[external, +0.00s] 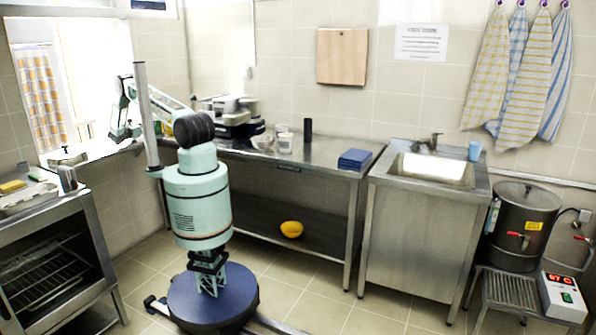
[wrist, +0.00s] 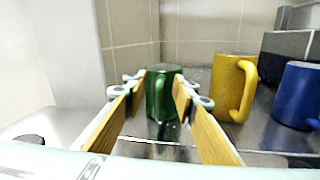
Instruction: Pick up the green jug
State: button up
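The green jug (wrist: 162,98) stands upright on the steel counter in the wrist view, straight ahead of my gripper (wrist: 160,83). Its handle faces me. My gripper is open, with one wooden finger on each side of the line to the jug. The right finger covers a little of the jug's right edge. I cannot tell whether the fingertips reach beside the jug or stop short of it. In the external view my gripper (external: 121,133) is small, against the bright window, and I cannot make out the green jug there.
A yellow mug (wrist: 228,88) stands close to the right of the green jug, with a blue mug (wrist: 297,95) farther right. A dark appliance (wrist: 290,48) is behind them. A pale wall edge (wrist: 70,50) rises at the left. Tiled walls close off the back.

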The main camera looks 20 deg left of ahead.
jog(key=shift+w, duration=0.4)
jog(key=shift+c, duration=0.5)
grip_shut()
